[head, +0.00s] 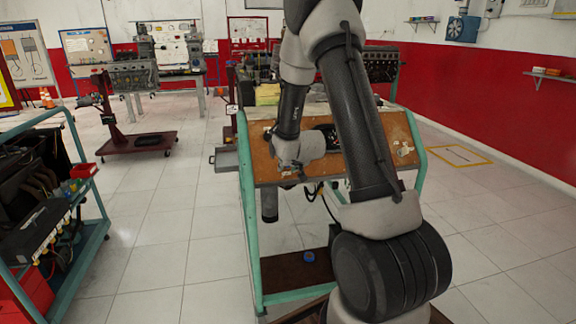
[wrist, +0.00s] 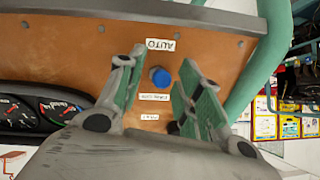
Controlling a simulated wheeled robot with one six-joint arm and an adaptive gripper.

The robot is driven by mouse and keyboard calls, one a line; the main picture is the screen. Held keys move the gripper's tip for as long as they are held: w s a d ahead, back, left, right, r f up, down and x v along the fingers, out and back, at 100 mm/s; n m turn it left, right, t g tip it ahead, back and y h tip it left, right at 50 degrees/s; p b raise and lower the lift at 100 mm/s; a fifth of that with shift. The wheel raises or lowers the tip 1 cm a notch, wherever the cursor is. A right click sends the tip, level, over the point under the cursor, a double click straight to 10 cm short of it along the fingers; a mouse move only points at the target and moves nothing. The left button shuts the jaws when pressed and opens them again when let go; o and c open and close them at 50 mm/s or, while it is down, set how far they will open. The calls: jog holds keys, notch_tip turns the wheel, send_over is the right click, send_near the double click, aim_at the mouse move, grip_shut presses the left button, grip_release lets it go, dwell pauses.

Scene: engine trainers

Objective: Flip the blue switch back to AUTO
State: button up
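A round blue switch knob (wrist: 159,76) sits on an orange-brown panel (wrist: 60,62) in the wrist view. A white AUTO label (wrist: 160,44), upside down in this picture, is above the knob. Two smaller white labels (wrist: 154,97) are below it, too small to read surely. My gripper (wrist: 160,66) is open, one finger to each side of the knob, with gaps between. I cannot tell how far the fingertips are from the panel. In the head view the panel (head: 262,160) slopes on a green-framed stand, and my arm hides the switch.
Dark round gauges (wrist: 45,115) are left of my gripper in the wrist view. A green frame tube (wrist: 265,55) runs along the right. In the head view, a cart with parts (head: 75,150) stands at the left. The tiled floor (head: 150,250) between is clear.

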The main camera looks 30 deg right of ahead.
jog(key=v, duration=1.2)
jog(key=s+a+f+n+g+y, duration=0.1)
jog(key=s+f+g, duration=0.15)
jog(key=s, duration=0.35)
jog(key=s+a+f+n+g, duration=0.1)
jog(key=s+a+f+g, duration=0.1)
jog(key=s+g, duration=0.25)
jog(key=s+a+r+n, duration=0.1)
jog(key=s+a+r, duration=0.1)
jog(key=s+r, duration=0.7)
jog(key=s+a+r+n+t, duration=0.1)
jog(key=s+a+r, duration=0.1)
jog(key=s+r, duration=0.7)
jog(key=shift+s+a+n+y, duration=0.4)
jog(key=shift+s, duration=0.2)
